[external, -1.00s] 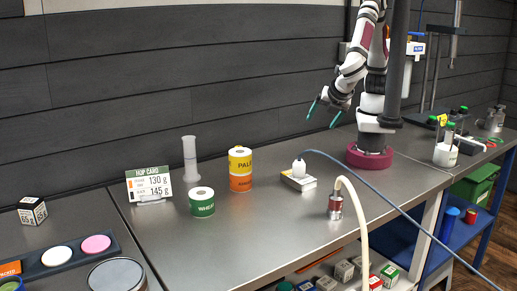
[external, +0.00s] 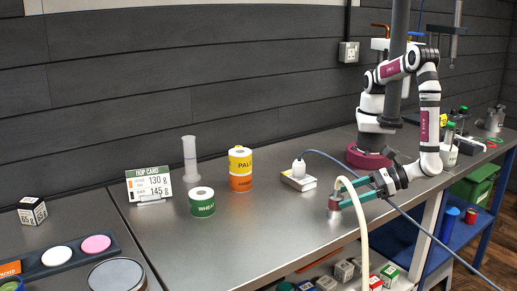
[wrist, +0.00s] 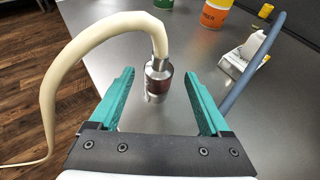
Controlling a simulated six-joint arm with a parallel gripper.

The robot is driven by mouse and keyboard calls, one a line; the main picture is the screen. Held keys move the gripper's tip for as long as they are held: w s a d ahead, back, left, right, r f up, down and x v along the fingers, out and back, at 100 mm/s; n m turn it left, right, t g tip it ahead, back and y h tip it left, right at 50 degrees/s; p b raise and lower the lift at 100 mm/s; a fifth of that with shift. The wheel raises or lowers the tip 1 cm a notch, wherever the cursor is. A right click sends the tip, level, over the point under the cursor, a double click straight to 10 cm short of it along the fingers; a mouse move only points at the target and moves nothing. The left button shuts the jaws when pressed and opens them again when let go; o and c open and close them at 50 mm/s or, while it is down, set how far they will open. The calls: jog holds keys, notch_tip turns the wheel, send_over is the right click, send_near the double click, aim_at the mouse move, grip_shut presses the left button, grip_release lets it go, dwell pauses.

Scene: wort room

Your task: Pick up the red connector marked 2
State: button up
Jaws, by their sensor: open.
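The connector (external: 334,204) is a small metal cylinder with a dull red band, standing upright on the bench near its front edge. A cream hose (external: 356,215) rises from its top and arches over. In the wrist view, the connector (wrist: 158,83) stands between and just ahead of my two teal fingers. My gripper (external: 352,194) is low over the bench, open and empty, reaching in from the right. The gripper (wrist: 159,88) has a gap on both sides of the connector. I cannot read a number on it.
A white block with a white plug (external: 299,178) and blue cable (external: 400,208) lies behind the connector.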

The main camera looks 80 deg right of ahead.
aim_at(336, 196)
jog(key=x, duration=0.3)
jog(key=shift+w+a, duration=0.1)
jog(key=shift+w, duration=0.1)
grip_shut()
